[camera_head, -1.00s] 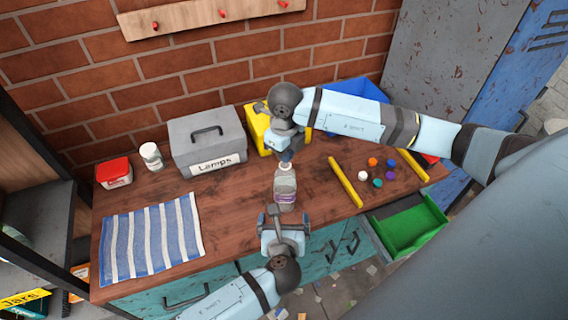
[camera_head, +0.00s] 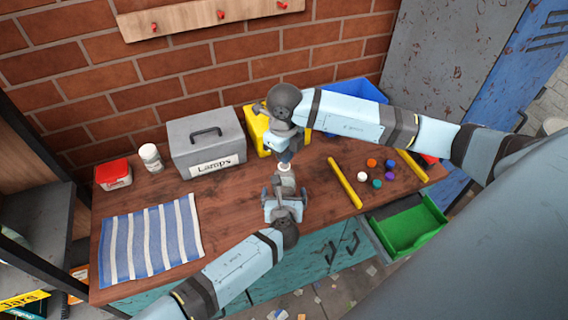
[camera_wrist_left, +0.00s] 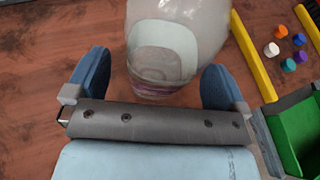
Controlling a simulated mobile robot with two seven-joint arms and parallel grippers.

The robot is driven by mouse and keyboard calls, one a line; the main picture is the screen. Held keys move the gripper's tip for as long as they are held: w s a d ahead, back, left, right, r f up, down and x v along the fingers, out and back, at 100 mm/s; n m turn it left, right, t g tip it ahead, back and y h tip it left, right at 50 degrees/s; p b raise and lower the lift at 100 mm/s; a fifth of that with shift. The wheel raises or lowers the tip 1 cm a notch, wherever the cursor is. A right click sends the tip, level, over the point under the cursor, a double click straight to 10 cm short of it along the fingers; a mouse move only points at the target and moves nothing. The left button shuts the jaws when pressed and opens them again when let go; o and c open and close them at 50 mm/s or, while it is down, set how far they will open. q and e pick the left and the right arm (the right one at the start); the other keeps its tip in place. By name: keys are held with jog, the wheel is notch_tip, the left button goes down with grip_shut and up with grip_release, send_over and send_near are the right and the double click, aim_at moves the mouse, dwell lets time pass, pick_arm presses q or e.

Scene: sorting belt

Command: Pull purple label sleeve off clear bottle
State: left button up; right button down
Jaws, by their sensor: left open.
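The clear bottle (camera_head: 286,178) stands on the wooden workbench, mostly hidden by my left gripper in the head view. Its white cap (camera_head: 285,165) is just below my right gripper (camera_head: 285,156); whether those jaws are closed on it cannot be made out. My left gripper (camera_head: 285,191) is open at the near side of the bottle. In the left wrist view the bottle (camera_wrist_left: 165,45) is between the two blue finger pads, with gaps visible beside it. The purple label sleeve (camera_wrist_left: 155,88) shows as a thin band low on the bottle.
Yellow rails (camera_head: 345,182) and several coloured caps (camera_head: 377,184) lie to the right. A green bin (camera_head: 410,232) is at the bench's front right. A grey Lamps box (camera_head: 207,140) stands behind left. A striped cloth (camera_head: 150,240) lies on the left.

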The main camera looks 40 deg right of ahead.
pick_arm(q)
jog(key=c, duration=0.9)
jog(key=shift+o, duration=1.3)
jog(key=shift+r, duration=0.1)
jog(key=shift+c, duration=0.7)
